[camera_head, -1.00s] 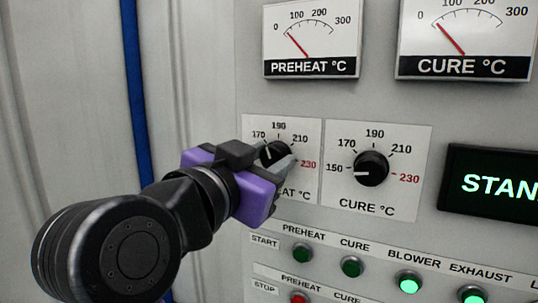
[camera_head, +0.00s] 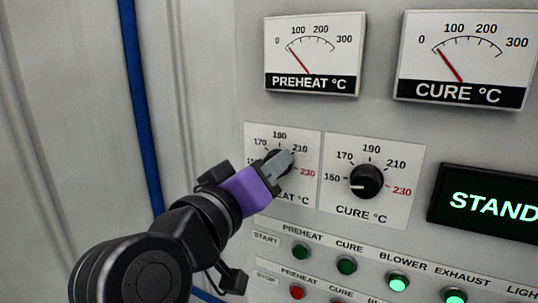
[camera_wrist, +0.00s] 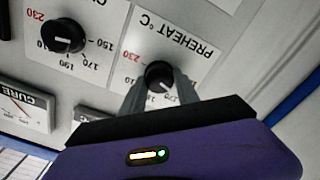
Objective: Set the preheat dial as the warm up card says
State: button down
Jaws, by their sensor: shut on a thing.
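The black preheat dial (camera_wrist: 159,73) sits on a white plate (camera_head: 313,135) marked from 150 to 230, with 230 in red. My gripper (camera_head: 281,160) has its two grey fingers around the knob. In the wrist view my gripper (camera_wrist: 160,85) is shut on the dial, one finger on each side. The fingers hide much of the dial in the head view, and I cannot read where its pointer stands. No warm up card can be made out in these views.
The cure dial (camera_head: 367,181) is close to the right, pointing near 150. Preheat (camera_head: 314,55) and cure (camera_head: 462,60) meters are above, both needles low. Start and stop buttons are below, with the preheat start button (camera_head: 300,250) near my gripper. A lit display (camera_head: 490,203) is at right.

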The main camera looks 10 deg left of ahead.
jog(key=n+p, duration=0.1)
jog(key=n, duration=0.4)
jog(key=shift+f, duration=0.1)
jog(key=shift+a, duration=0.1)
dwell(0.4)
jog(key=c, duration=0.9)
grip_release()
jog(key=b+v, duration=0.2)
jog(key=v, duration=0.5)
jog(key=shift+s, duration=0.4)
jog(key=shift+a, duration=0.1)
